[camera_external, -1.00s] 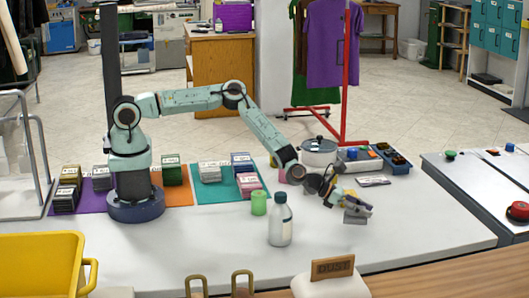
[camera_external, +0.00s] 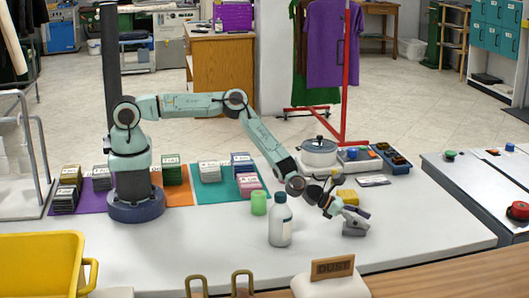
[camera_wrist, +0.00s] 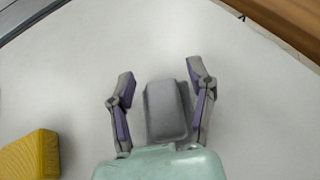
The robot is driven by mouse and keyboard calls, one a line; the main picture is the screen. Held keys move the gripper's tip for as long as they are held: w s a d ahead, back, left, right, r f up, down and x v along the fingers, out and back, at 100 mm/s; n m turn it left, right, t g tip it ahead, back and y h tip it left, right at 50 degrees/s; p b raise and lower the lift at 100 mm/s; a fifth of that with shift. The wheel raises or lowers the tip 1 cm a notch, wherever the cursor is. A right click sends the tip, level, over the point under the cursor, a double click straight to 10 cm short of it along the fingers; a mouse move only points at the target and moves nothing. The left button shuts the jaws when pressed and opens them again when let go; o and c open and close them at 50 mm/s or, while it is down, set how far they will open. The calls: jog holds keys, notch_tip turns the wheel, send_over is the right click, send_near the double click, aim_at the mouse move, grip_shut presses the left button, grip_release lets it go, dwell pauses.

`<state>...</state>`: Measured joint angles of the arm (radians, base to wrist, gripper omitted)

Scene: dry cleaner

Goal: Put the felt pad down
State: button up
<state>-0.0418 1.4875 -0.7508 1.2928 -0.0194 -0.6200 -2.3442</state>
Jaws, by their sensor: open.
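The felt pad appears to be the grey block (camera_wrist: 167,112) between my two fingers in the wrist view. A narrow gap shows between it and each finger. In the external view a grey block (camera_external: 355,229) shows at my gripper (camera_external: 357,217), low over the white counter. It looks to be at the counter surface, though the exact contact is hard to see. My gripper (camera_wrist: 160,68) is open around the pad, with the purple-faced fingers on either side.
A yellow block (camera_external: 347,196) lies close behind my gripper; it also shows at the wrist view's lower left (camera_wrist: 30,155). A white bottle (camera_external: 280,222) and green cylinder (camera_external: 259,203) stand to the left. The counter (camera_external: 420,235) is clear to the right.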

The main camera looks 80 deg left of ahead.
jog(key=v, duration=1.2)
jog(key=shift+s+r+m, duration=0.15)
jog(key=shift+m, duration=0.35)
jog(key=s+a+r+m+g+y, duration=0.3)
jog(key=s+a+r+m+g, duration=0.3)
jog(key=s+a+m, duration=0.5)
jog(key=s+a+r+m+g+y, duration=0.3)
jog(key=s+a+r+m, duration=0.55)
jog(key=s+m, duration=0.4)
jog(key=s+a+r+m+g, duration=0.2)
jog(key=s+m, duration=0.3)
jog(key=s, duration=0.6)
jog(key=shift+s+a+r+m+g, duration=0.2)
jog(key=shift+s+r+m+g, duration=0.15)
jog(key=shift+r+g, duration=0.35)
